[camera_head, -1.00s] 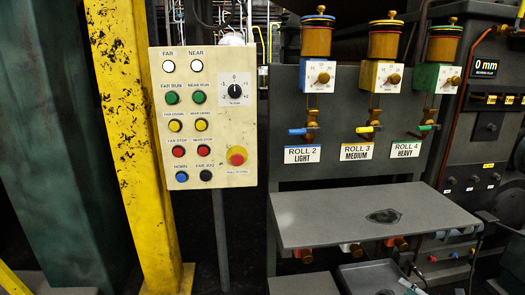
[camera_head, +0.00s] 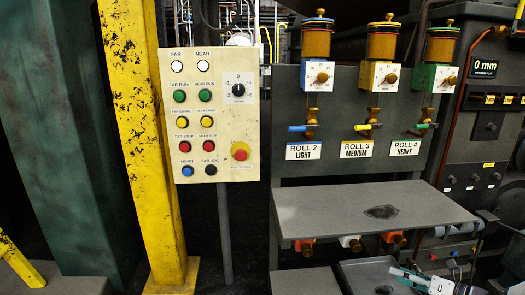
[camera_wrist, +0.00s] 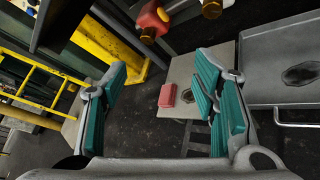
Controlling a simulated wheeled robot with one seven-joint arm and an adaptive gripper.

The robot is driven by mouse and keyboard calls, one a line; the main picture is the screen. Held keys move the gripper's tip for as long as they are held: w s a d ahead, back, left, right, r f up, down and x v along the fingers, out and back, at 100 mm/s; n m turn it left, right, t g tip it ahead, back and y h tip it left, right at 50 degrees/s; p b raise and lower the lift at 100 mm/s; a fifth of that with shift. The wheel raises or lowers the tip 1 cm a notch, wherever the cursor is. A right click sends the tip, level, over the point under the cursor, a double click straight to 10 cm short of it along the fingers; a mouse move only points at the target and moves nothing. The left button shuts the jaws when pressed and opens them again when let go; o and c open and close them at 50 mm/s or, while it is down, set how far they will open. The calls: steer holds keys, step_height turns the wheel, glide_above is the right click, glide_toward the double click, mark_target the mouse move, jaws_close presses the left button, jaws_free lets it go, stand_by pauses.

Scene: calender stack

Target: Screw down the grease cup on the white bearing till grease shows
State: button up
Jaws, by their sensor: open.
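Under the grey shelf in the head view, several short fittings hang in a row. One of them has a white part (camera_head: 350,242) with orange-brown beneath it; it may be the white bearing's cup, but it is too small to tell. No grease can be made out. My gripper (camera_wrist: 165,95) is open and empty in the wrist view, its teal-padded fingers wide apart above the floor. Part of it also shows at the lower right of the head view (camera_head: 415,279), below the shelf. A red and yellow fitting (camera_wrist: 153,20) lies beyond the fingers at the wrist view's top.
The grey shelf (camera_head: 335,210) juts out above the fittings. A dark tray (camera_head: 365,270) sits below it. A button panel (camera_head: 218,105) and yellow post (camera_head: 142,110) stand left. A red block (camera_wrist: 167,95) on a grey surface shows between the fingers in the wrist view.

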steer(key=s+a+r+n+g+y, duration=0.1)
steer(key=s+a+r+n+g, duration=0.25)
steer(key=a+r+n, duration=0.5)
steer(key=s+a+r+n+g+y, duration=0.1)
steer(key=s+a+r+n+g, duration=0.1)
steer(key=a+r+n+g, duration=0.5)
steer(key=s+a+r+n+g+h, duration=0.2)
steer(key=s+a+r+n+h, duration=0.2)
steer(key=s+a+r+n, duration=0.7)
steer(key=s+r+n+h, duration=0.2)
steer(key=s+n+h, duration=0.6)
steer(key=s, duration=1.5)
step_height(320, 180, up, 36)
steer(key=d+n+t+y+p, duration=0.1)
steer(key=n+t+p, duration=0.2)
steer(key=p, duration=3.1)
steer(key=shift+r+t+y, duration=0.15)
steer(key=shift+t+y, duration=0.15)
steer(key=shift+t, duration=0.45)
steer(key=shift+w+d, duration=0.1)
